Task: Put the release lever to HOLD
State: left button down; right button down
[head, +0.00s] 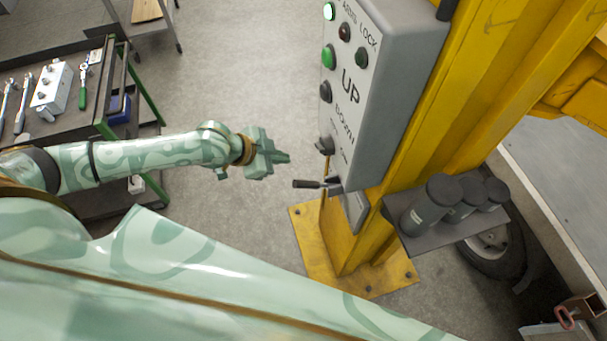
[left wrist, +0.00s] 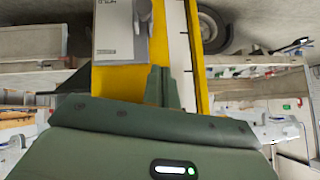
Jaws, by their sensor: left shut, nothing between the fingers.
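The release lever (head: 309,184) has a dark handle and sticks out to the left from the lower end of the grey control box (head: 390,80). In the left wrist view the shut fingers (left wrist: 162,86) point at the yellow post (left wrist: 128,78), with a grey box (left wrist: 112,40) above. A grey part on that box may be the lever; I cannot tell. My right gripper is not in view.
The box carries several buttons and a knob (head: 325,145) above the lever. A shelf with dark canisters (head: 432,200) is fixed to the yellow column (head: 470,90) at right. A tool cart (head: 90,110) stands at left. The floor between is clear.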

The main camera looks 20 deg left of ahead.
pick_arm(q)
jog(key=shift+s+d+r+g+h, duration=0.15)
jog(key=shift+s+d+g+h, duration=0.2)
jog(key=shift+s+d, duration=0.7)
jog(key=shift+w+d, duration=0.1)
jog(key=shift+d, duration=0.05)
jog(key=b, duration=0.2)
send_over(304, 184)
jog(key=d, duration=0.2)
notch_tip(304, 184, down, 7)
jog(key=f, duration=0.1)
jog(key=a+f, duration=0.1)
jog(key=f+b, duration=0.1)
jog(key=shift+w+a, duration=0.15)
jog(key=shift+a, duration=0.15)
jog(key=shift+a+f, duration=0.25)
